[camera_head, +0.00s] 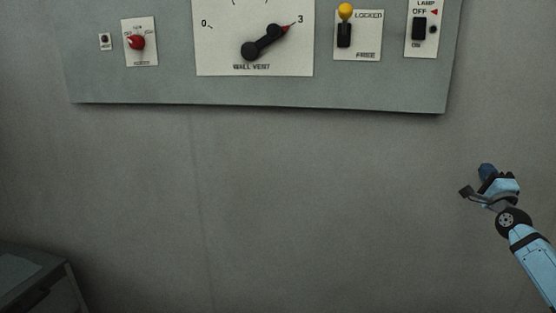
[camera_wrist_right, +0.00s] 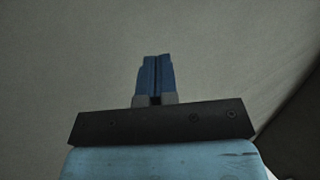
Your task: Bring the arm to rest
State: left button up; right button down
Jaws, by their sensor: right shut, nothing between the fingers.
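My right gripper (camera_head: 486,170) is at the right side of the head view, below and to the right of the wall panel, in front of bare grey wall. In the right wrist view its blue fingers (camera_wrist_right: 155,78) are together with nothing between them. It touches nothing that I can see. My right arm comes up from the lower right corner. My left gripper is not in view.
A grey wall panel (camera_head: 150,85) spans the top. It carries a red knob (camera_head: 137,42), a black dial pointer (camera_head: 262,43) near 3, a yellow-tipped lever (camera_head: 345,25) at LOCKED and a lamp switch (camera_head: 420,28). A grey box (camera_head: 40,280) stands lower left. The wall's middle is clear.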

notch_tip(320, 180, down, 8)
jog(key=w+d+r+n+g+h, duration=0.15)
jog(key=n+g, duration=0.45)
jog(key=n, duration=1.8)
jog(key=s+a+f+g+y, duration=0.1)
jog(key=s+a+f+y, duration=0.1)
jog(key=s+a+f, duration=0.5)
jog(key=s+a+f+n+g+y, duration=0.1)
jog(key=s+a+f+y, duration=0.15)
jog(key=a+f, duration=0.85)
jog(key=s+a+f+g+y, duration=0.1)
jog(key=s+a+f, duration=0.45)
jog(key=f, duration=0.65)
jog(key=s+a+f+g+y, duration=0.1)
jog(key=s+a+f, duration=0.2)
jog(key=s+a, duration=0.4)
jog(key=s+a+f+m+g+y, duration=0.1)
jog(key=s+a+f, duration=0.2)
jog(key=s, duration=0.9)
jog(key=s+a+f+m+g+y, duration=0.1)
jog(key=s+a+f, duration=0.2)
jog(key=s+a, duration=0.7)
jog(key=shift+s+a, duration=0.3)
jog(key=shift+s, duration=0.05)
